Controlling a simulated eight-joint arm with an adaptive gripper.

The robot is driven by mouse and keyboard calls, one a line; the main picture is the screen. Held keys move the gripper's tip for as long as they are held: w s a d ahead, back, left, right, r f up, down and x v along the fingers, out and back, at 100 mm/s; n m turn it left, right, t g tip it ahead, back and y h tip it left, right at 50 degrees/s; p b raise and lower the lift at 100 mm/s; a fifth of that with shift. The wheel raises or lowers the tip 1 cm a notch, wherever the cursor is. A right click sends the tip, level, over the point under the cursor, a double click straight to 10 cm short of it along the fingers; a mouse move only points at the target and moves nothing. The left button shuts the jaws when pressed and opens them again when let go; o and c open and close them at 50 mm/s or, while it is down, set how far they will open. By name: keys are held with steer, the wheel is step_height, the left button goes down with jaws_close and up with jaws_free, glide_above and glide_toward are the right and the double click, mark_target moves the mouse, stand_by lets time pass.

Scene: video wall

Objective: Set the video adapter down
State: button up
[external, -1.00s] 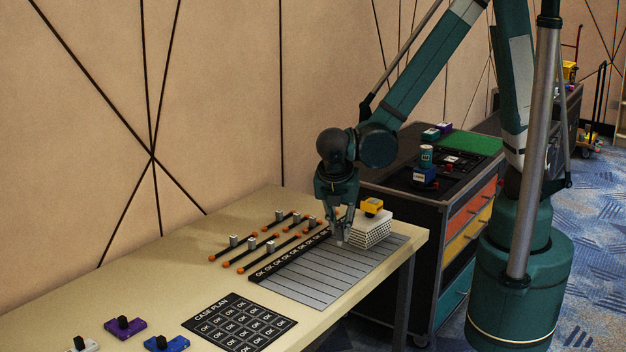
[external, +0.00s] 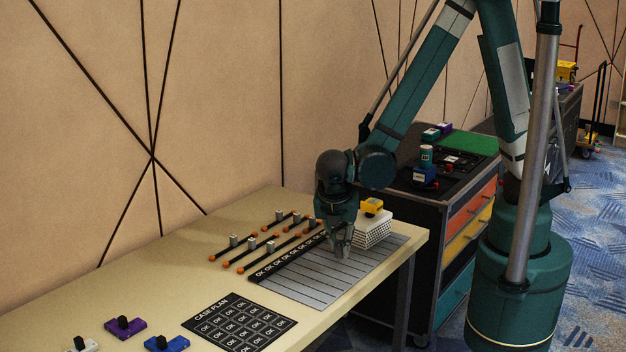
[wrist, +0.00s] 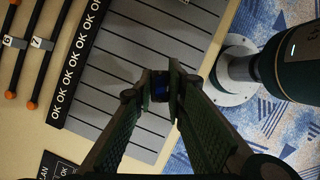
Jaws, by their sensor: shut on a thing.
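My gripper (external: 342,254) is low over the right part of the grey lined mat (external: 300,287). The grey mat (wrist: 151,38) lies beneath and beyond the fingertips. I cannot tell whether the held thing touches the mat. A black strip marked OK (external: 271,268) runs along the mat's left edge.
A white stack with a yellow device (external: 371,207) on it stands close behind my gripper. Black rods with orange ends (external: 262,252) lie to the left. A CASE PLAN card (external: 240,322) and purple (external: 125,327) and blue (external: 166,343) devices are nearer. Most of the mat is clear.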

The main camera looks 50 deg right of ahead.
mark_target(340, 255)
steer(key=shift+f+b, duration=0.5)
steer(key=shift+f, duration=1.5)
steer(key=shift+f, duration=0.2)
steer(key=o, duration=0.8)
steer(key=shift+r, duration=0.3)
steer(key=p+v, duration=0.2)
steer(key=v, duration=1)
steer(key=shift+p, duration=0.3)
